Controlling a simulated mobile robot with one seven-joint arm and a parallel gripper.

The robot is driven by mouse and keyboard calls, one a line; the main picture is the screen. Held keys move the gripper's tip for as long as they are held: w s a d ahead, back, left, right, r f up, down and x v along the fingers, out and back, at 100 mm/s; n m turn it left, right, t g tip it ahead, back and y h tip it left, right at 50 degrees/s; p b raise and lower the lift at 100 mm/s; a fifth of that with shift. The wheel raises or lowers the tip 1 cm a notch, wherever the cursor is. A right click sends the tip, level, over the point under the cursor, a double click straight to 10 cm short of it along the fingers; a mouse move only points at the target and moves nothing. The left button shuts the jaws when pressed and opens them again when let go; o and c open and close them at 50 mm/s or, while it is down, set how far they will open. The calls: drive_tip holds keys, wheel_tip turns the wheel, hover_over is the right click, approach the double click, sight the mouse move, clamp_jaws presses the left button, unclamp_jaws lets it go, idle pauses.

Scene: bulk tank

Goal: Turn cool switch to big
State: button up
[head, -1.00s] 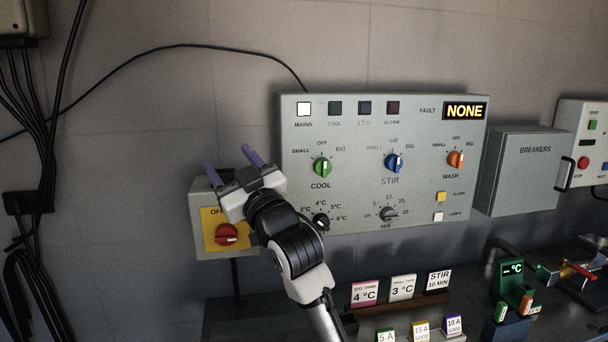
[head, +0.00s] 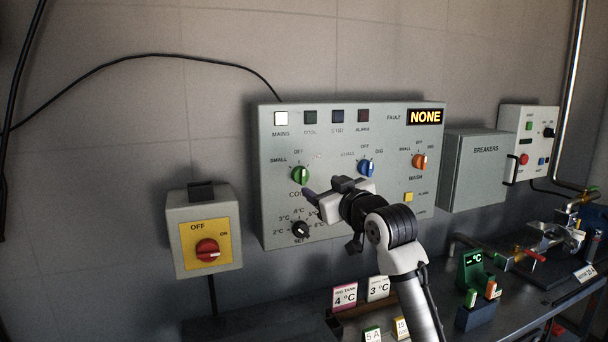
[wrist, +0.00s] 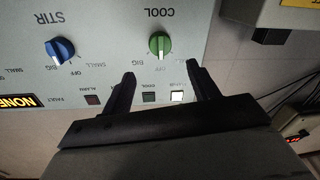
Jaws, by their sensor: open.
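The cool switch (head: 300,174) is a green knob on the left of the grey control panel, marked SMALL, OFF and BIG. Its white pointer line looks upright, towards OFF. In the wrist view the cool switch (wrist: 159,43) appears upside down, just beyond and between my fingertips. My gripper (head: 313,197) is in front of the panel, below and right of the knob in the head view, covering part of the COOL label. In the wrist view my gripper (wrist: 161,72) is open and empty, its two dark fingers spread and apart from the knob.
The blue stir knob (head: 366,168) and orange wash knob (head: 420,162) are to the right. A black set dial (head: 300,229) is below. The mains lamp (head: 281,118) is white; the fault display (head: 425,117) reads NONE. A red rotary switch (head: 207,250) is on a box at left.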

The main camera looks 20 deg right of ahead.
sight(305, 177)
drive_tip(key=w, duration=0.3)
drive_tip(key=w+p, duration=0.1)
drive_tip(key=w, duration=0.2)
drive_tip(key=w+a+p, duration=0.1)
drive_tip(key=w, duration=0.2)
drive_tip(key=shift+w+a, duration=0.1)
drive_tip(key=shift+w, duration=0.2)
drive_tip(key=shift+c, duration=0.3)
drive_tip(key=c, duration=0.9)
drive_tip(key=shift+c, duration=0.2)
drive_tip(key=shift+m, duration=0.3)
drive_tip(key=m+p, duration=0.2)
drive_tip(key=m, duration=0.2)
drive_tip(key=shift+m, duration=0.3)
drive_tip(key=m+p, duration=0.2)
drive_tip(key=m, duration=0.3)
drive_tip(key=shift+f+t, duration=0.1)
drive_tip(key=shift+t, duration=0.2)
